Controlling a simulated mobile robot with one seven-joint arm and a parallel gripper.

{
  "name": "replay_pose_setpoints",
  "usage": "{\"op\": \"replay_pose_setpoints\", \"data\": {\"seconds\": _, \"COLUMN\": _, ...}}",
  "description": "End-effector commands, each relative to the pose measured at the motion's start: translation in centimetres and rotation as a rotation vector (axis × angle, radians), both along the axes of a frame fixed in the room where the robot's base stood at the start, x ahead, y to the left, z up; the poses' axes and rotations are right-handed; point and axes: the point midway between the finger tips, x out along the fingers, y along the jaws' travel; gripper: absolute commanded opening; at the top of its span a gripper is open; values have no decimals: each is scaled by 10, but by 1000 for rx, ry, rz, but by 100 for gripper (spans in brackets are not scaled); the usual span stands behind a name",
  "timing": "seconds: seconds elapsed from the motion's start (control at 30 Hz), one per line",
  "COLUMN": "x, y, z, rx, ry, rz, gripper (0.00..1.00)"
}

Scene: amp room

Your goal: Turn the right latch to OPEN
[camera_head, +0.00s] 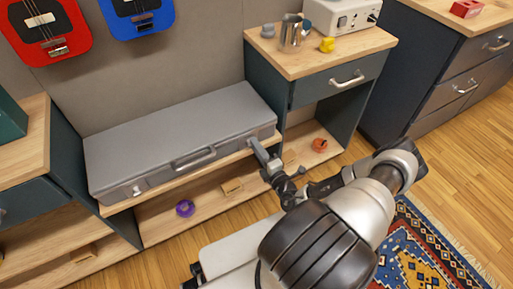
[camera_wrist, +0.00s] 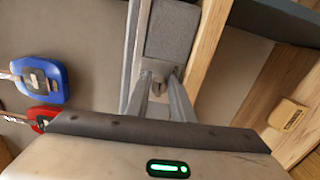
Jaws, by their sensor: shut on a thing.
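A long grey case (camera_head: 180,125) lies closed on a low wooden shelf in the head view, with a handle (camera_head: 194,158) in the middle of its front. The left latch (camera_head: 137,190) shows at the front's left end. My gripper (camera_head: 253,145) is at the front's right end and hides the right latch in the head view. In the wrist view the case's grey end (camera_wrist: 172,30) shows beyond the fingers. My gripper's fingertips (camera_wrist: 160,84) are shut on the small metal right latch (camera_wrist: 159,75). The latch's exact turn is hard to tell.
A cabinet (camera_head: 343,80) with a metal cup (camera_head: 291,33) and a white device (camera_head: 342,14) stands right of the case. A purple ring (camera_head: 185,208) and an orange item (camera_head: 320,145) lie on lower shelves. A patterned rug (camera_head: 425,250) covers floor at right.

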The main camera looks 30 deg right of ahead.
Motion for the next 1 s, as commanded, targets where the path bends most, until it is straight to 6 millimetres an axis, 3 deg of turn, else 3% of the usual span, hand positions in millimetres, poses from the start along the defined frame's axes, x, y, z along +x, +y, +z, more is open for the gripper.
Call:
{"op": "replay_pose_setpoints", "data": {"seconds": 0.73, "x": -1, "y": 1, "z": -2, "rx": 82, "ry": 5, "rz": 2, "gripper": 0}}
{"op": "replay_pose_setpoints", "data": {"seconds": 0.77, "x": -1, "y": 1, "z": -2, "rx": 82, "ry": 5, "rz": 2, "gripper": 26}}
{"op": "replay_pose_setpoints", "data": {"seconds": 0.83, "x": -1, "y": 1, "z": -2, "rx": 82, "ry": 5, "rz": 2, "gripper": 38}}
{"op": "replay_pose_setpoints", "data": {"seconds": 1.0, "x": 0, "y": 1, "z": -1, "rx": 81, "ry": 4, "rz": 1, "gripper": 39}}
